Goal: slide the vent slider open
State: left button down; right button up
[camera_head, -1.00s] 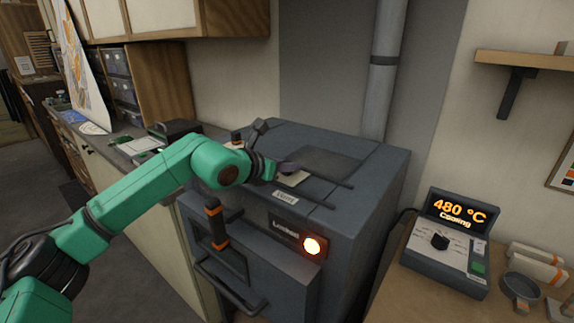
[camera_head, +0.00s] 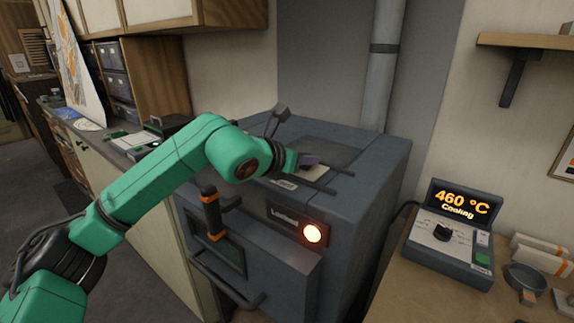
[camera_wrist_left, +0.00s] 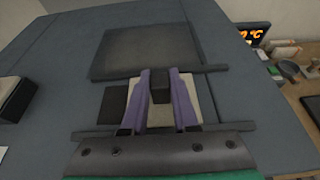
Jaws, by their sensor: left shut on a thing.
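The vent slider (camera_wrist_left: 193,88) is a pale plate on top of the grey kiln (camera_head: 345,210), between two dark rails. It also shows in the head view (camera_head: 315,172), partly behind my gripper. My left gripper (camera_head: 312,160) reaches over the kiln top. In the left wrist view its purple fingers (camera_wrist_left: 160,86) are shut on the slider's dark knob (camera_wrist_left: 160,92). A dark square (camera_wrist_left: 113,104), which looks like the vent opening, shows beside the plate's left edge. The gripper covers part of the plate. My right gripper is not in view.
A controller (camera_head: 450,240) on the wooden bench at right reads 460 °C, Cooling. A flue pipe (camera_head: 381,80) rises behind the kiln.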

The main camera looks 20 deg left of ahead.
aim_at(317, 172)
pick_arm(q)
jog(key=d, duration=0.1)
jog(key=s+d+b, duration=0.1)
jog(key=d, duration=0.1)
jog(key=shift+s+f, duration=0.1)
jog(key=shift+a, duration=0.2)
jog(key=c, duration=0.7)
grip_release()
jog(key=shift+d, duration=0.25)
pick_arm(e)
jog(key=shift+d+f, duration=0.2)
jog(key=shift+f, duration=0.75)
